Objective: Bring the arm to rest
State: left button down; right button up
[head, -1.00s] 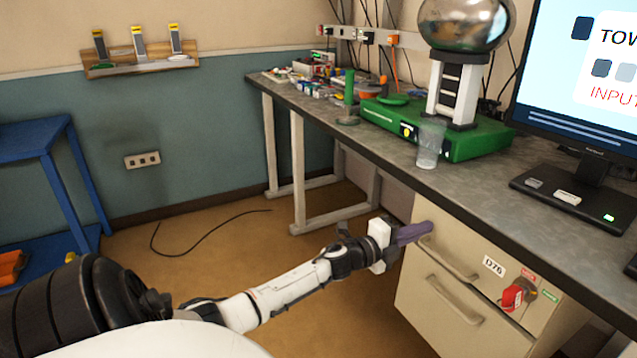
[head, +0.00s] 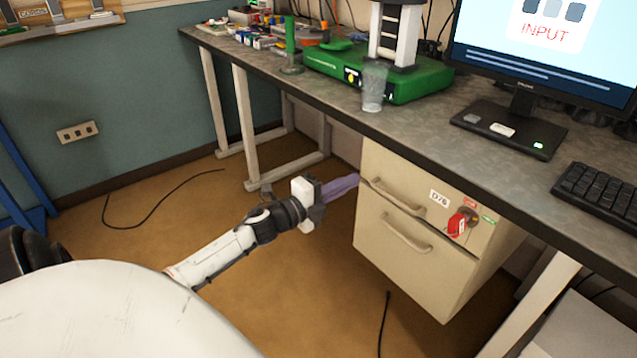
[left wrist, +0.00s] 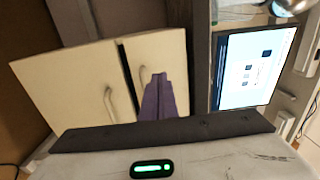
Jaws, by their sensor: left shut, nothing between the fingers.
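My left arm reaches in from the lower left in the head view, over the floor. Its gripper (head: 340,188) has purple fingers that are shut with nothing between them. The fingertips are close to the left edge of the beige drawer cabinet (head: 400,262), near the top drawer's handle; I cannot tell whether they touch it. In the left wrist view the shut purple fingers (left wrist: 158,98) show in front of the cabinet front (left wrist: 80,85) and its two handles. My right gripper is not in view.
The grey workbench (head: 420,150) runs above the cabinet, with a green device (head: 420,85), a clear cup (head: 373,88), a monitor (head: 560,45) and a keyboard (head: 600,190) on it. A red switch (head: 457,224) sits on the cabinet. The floor (head: 300,290) near the arm is mostly clear.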

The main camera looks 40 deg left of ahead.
pick_arm(q)
jog(key=s, duration=0.6)
jog(key=s+d+f+n+g+p, duration=0.1)
jog(key=s+d+f+n+g, duration=0.3)
jog(key=s+d+f+n, duration=0.4)
jog(key=s+d+f+n+g+p, duration=0.2)
jog(key=s+d+f+n+g, duration=0.3)
jog(key=s+d+f+n, duration=0.4)
jog(key=s+d+f, duration=0.1)
jog(key=s+d, duration=0.5)
jog(key=d, duration=0.4)
jog(key=shift+s+f, duration=0.15)
jog(key=shift+f, duration=0.15)
